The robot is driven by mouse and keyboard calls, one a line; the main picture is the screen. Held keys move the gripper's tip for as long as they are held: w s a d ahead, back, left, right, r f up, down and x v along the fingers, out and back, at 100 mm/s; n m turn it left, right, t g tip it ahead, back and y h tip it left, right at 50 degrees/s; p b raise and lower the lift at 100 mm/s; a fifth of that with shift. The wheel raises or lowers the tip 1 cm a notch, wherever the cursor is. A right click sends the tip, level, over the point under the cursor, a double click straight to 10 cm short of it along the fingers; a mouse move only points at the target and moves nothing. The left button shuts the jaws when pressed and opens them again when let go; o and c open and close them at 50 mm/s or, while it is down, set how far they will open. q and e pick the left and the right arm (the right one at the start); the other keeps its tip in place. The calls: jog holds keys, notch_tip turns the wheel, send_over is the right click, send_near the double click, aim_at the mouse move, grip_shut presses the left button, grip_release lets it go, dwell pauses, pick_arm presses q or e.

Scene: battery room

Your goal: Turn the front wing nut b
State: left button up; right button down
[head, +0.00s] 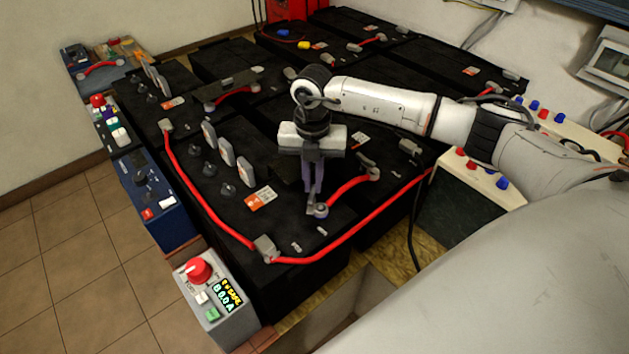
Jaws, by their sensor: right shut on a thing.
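My right gripper (314,200) points straight down over the front black battery (225,215), its fingers close together. Its fingertips are shut on a small metal fitting at a terminal (321,211) near the battery's front edge, which I take to be the front wing nut. The fingers hide most of the nut, and its turn angle cannot be told. A short red cable (345,189) runs from this terminal to another terminal (369,173) at the back right. No letter marking the nut is readable. My left gripper is not in view.
A long red cable (345,250) runs along the battery's front edge, close to the gripper. Grey upright plates (226,152) and dark knobs stand left of it. A control box (214,296) with a red knob stands at front left. More batteries (440,66) lie behind.

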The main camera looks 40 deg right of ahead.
jog(key=n, duration=0.3)
jog(key=n+b, duration=0.1)
jog(key=n, duration=0.1)
jog(key=shift+w+a, duration=0.25)
jog(key=shift+a, duration=0.15)
jog(key=n, duration=0.3)
jog(key=shift+a+b, duration=0.25)
jog(key=shift+b, duration=0.1)
jog(key=shift+a+r+n, duration=0.1)
jog(key=shift+n, duration=0.4)
jog(key=c, duration=1.8)
grip_release()
jog(key=shift+c, duration=0.2)
jog(key=shift+r, duration=0.1)
